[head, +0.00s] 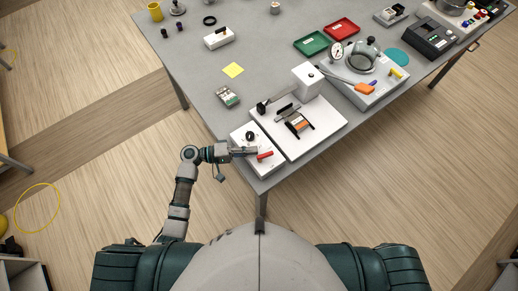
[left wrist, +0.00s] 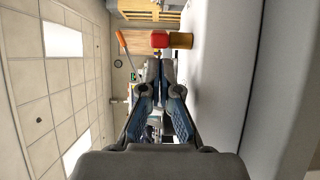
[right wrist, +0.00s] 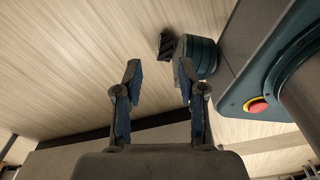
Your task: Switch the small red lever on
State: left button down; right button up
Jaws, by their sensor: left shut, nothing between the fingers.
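The small red lever (head: 265,155) sits on a white box (head: 266,168) at the table's near corner. In the left wrist view a red block (left wrist: 159,40) on a brass-coloured stub, which looks like the lever, stands just beyond the fingertips. My left gripper (head: 252,150) reaches in from the left over the white box, close to the lever. In the left wrist view its fingers (left wrist: 153,68) are together and empty; whether they touch the lever I cannot tell. My right gripper (right wrist: 158,68) is open and empty, away from the table.
A black knob (head: 249,135) stands on the same box, just behind my left gripper. A white board with black fittings (head: 297,124) adjoins it on the right. A grey device (head: 227,96) and a yellow note (head: 233,70) lie farther back. Bare tabletop lies left of them.

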pick_arm(q)
jog(key=a, duration=0.8)
jog(key=shift+s+a, duration=0.15)
jog(key=shift+s, duration=0.3)
